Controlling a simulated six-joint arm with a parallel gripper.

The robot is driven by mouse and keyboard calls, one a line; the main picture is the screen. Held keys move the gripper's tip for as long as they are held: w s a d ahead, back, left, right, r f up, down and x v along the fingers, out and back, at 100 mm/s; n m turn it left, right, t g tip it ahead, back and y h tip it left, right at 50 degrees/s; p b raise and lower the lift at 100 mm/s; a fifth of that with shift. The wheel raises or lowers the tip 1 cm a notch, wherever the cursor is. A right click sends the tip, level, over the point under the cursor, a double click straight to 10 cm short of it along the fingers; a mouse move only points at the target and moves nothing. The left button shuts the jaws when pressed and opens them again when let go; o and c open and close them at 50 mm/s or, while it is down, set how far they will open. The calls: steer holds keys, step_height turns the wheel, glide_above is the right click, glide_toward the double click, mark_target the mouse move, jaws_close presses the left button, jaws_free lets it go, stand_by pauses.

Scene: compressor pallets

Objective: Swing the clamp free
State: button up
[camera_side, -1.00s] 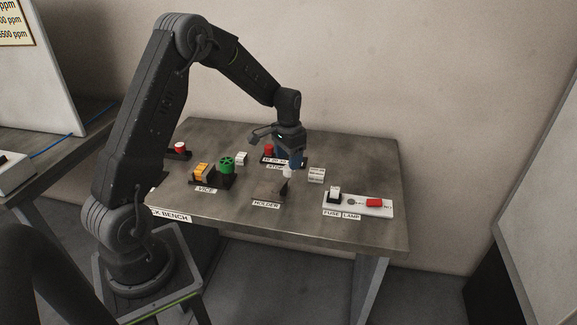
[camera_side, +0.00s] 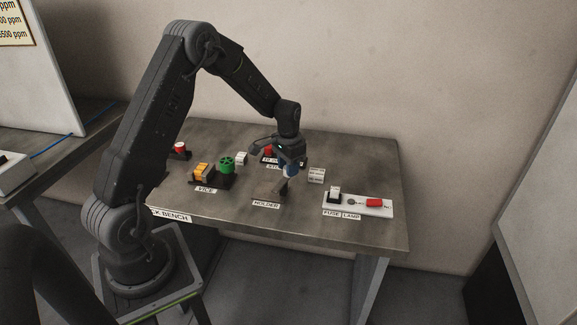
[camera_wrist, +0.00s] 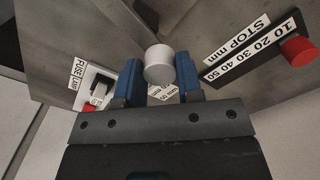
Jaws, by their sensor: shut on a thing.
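My gripper (camera_side: 290,171) is low over the middle of the bench, above the HOLDER label (camera_side: 266,204). In the wrist view its two blue fingers (camera_wrist: 159,80) stand on either side of a white round-ended knob (camera_wrist: 159,62) and are shut on it. A small dark upright part (camera_side: 284,187) of the holder shows just below the gripper in the side view. The gripper hides most of the holder's top, so I cannot tell how the clamp is turned.
White marked blocks (camera_side: 316,175) stand close on the right. Further right is the fuse and lamp board (camera_side: 345,207). The vice (camera_side: 205,182), with an orange block and a green wheel (camera_side: 227,164), is on the left. The STOP scale with a red knob (camera_wrist: 299,51) is behind.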

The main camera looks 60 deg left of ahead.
steer(key=shift+c, duration=1)
steer(key=shift+s+a+n, duration=0.15)
steer(key=shift+a+n, duration=0.05)
steer(key=shift+n, duration=0.65)
steer(key=shift+s+a+n, duration=0.1)
steer(key=shift+a+n, duration=0.05)
steer(key=shift+n, duration=0.7)
steer(key=o, duration=0.9)
step_height(320, 180, up, 14)
steer(key=shift+f, duration=0.1)
